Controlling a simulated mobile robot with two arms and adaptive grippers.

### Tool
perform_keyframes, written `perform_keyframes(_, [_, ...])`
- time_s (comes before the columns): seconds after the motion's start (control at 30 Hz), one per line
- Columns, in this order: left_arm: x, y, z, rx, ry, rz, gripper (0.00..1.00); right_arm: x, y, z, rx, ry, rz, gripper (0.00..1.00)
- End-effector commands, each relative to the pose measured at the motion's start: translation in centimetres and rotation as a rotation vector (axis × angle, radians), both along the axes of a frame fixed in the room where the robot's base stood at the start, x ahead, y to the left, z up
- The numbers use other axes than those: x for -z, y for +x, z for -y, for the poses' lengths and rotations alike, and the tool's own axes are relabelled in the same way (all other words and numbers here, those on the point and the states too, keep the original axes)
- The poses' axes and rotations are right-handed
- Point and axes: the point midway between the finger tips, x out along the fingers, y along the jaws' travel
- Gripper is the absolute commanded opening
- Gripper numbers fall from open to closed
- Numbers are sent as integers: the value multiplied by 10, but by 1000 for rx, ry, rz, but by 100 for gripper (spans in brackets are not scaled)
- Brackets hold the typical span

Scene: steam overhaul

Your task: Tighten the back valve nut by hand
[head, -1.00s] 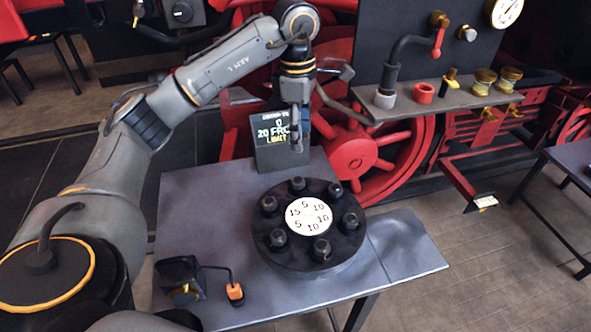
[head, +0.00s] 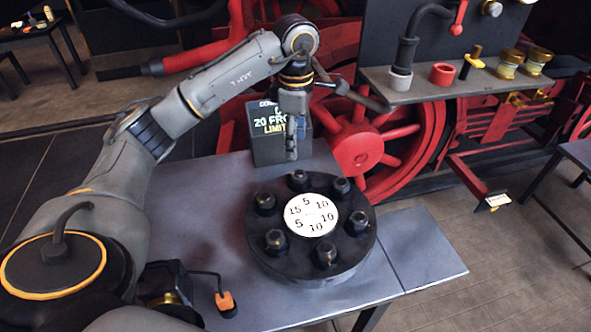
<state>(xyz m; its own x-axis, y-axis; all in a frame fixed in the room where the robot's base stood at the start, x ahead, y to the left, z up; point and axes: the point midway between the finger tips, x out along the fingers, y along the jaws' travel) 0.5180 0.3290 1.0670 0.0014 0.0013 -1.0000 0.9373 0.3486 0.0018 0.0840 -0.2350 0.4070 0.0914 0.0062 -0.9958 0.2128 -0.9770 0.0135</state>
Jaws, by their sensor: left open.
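A round black valve cover (head: 270,250) lies on the grey table, with several dark nuts around a white number disc (head: 311,215). The back nut (head: 298,180) sits at the rim farthest from me. My left gripper (head: 291,152) points down, open and empty, just above and slightly left of the back nut in the picture. A small gap shows between its fingertips and the nut. The fingers are seen nearly edge-on, so their spacing is hard to see. My right gripper is not in view.
A dark display box (head: 268,150) with "LIMIT" lettering stands behind my left gripper. A small device with an orange-ended cable (head: 226,300) lies at the table's front left. A shelf (head: 440,90) with fittings and red wheels (head: 365,150) stand behind. The table's right part (head: 420,250) is clear.

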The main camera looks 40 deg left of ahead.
Motion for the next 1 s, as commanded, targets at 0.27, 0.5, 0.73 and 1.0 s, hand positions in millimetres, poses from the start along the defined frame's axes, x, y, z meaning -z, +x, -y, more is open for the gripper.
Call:
perform_keyframes(0.27, [58, -1, -1, -2, 1, -4, 57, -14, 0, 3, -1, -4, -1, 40])
perform_keyframes(0.5, [89, -1, -1, 0, 0, -2, 57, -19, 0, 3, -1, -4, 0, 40])
perform_keyframes(0.73, [96, 0, -1, 0, 2, 2, 57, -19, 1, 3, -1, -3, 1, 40])
perform_keyframes(1.0, [96, 0, -1, 0, 1, 2, 34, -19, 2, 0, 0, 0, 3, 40])
